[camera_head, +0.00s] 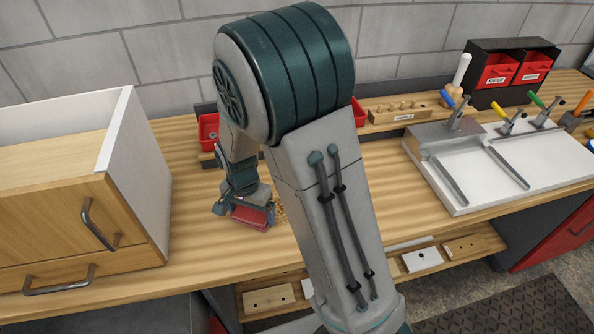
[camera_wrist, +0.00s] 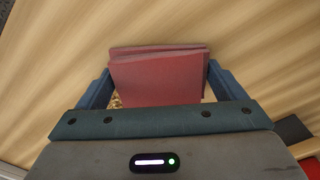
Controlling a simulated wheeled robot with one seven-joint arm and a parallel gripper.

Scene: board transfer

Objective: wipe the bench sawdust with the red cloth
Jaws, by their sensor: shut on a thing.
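The red cloth (camera_wrist: 158,75) is a folded pad between the two fingers of my gripper (camera_wrist: 158,88) in the wrist view. My gripper is shut on it. In the head view the cloth (camera_head: 250,216) is low at the bench top (camera_head: 210,265), below my gripper (camera_head: 245,208); I cannot tell whether it touches the wood. A patch of sawdust (camera_head: 281,213) shows just right of the cloth in the head view. Some sawdust (camera_wrist: 115,100) also shows beside the cloth's left edge in the wrist view. My arm hides part of the bench behind and right of it.
A wooden drawer cabinet (camera_head: 75,220) stands on the bench at left. A red bin (camera_head: 208,130) and a wooden block with pegs (camera_head: 398,112) stand at the back. A white board fixture with clamps (camera_head: 470,165) is at right. The bench front left of my arm is clear.

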